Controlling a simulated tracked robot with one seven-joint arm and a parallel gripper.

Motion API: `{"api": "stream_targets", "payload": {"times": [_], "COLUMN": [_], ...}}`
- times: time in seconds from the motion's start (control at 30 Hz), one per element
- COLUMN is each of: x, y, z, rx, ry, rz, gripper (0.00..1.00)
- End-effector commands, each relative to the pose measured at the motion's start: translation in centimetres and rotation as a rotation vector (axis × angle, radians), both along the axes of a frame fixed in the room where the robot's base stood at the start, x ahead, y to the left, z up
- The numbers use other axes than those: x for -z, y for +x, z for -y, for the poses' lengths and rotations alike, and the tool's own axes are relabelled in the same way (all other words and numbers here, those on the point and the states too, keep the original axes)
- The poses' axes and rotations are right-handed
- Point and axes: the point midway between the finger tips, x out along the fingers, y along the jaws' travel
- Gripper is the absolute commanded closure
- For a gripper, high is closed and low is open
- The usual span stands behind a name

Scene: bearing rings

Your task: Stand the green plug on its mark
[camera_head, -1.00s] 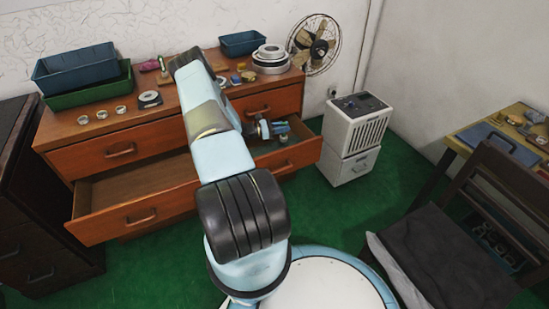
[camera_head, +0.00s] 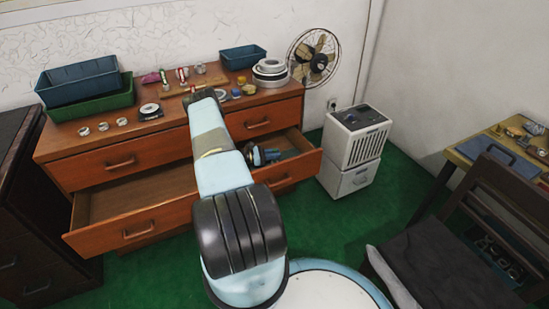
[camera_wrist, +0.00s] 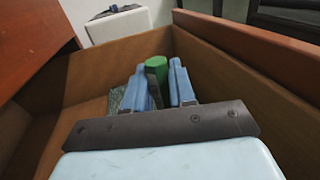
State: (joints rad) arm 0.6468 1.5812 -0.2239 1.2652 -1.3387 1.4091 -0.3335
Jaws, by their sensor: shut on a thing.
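The green plug (camera_wrist: 156,68) stands up between my gripper's two blue fingers in the wrist view. My gripper (camera_wrist: 158,80) is shut on it, inside the open drawer (camera_wrist: 85,72); the fingers and palm hide the plug's lower part. In the head view my gripper (camera_head: 264,156) is at the right part of the drawer (camera_head: 150,187), partly behind my arm. I cannot make out the plug's mark in either view.
The drawer's walls stand close around my gripper. On the dresser top are blue and green bins (camera_head: 95,104), several small rings (camera_head: 103,126), stacked pale rings (camera_head: 270,72) and a small blue bin (camera_head: 243,57). A white cabinet (camera_head: 354,148) stands right of the drawer.

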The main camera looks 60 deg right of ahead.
Motion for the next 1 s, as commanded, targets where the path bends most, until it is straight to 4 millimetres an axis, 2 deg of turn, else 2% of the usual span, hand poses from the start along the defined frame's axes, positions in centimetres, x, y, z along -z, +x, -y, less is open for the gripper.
{"api": "stream_targets", "payload": {"times": [0.1, 0.2, 0.53, 0.57, 0.6, 0.8, 1.0], "x": [1.6, 2.3, 2.5, 2.6, 2.6, 2.5, 2.5], "y": [-0.1, 0.0, 0.0, 0.0, 0.0, 0.0, 0.0], "z": [0.1, 0.1, 0.1, 0.1, 0.1, 0.0, 0.0], "rx": [0.000, 0.001, 0.000, 0.000, 0.000, 0.000, 0.000], "ry": [-0.002, -0.002, -0.002, -0.001, -0.001, -0.001, -0.001], "rz": [-0.001, -0.001, -0.001, 0.000, 0.000, 0.000, -0.001], "gripper": [1.00, 1.00, 1.00, 0.74, 0.71, 0.51, 0.50]}}
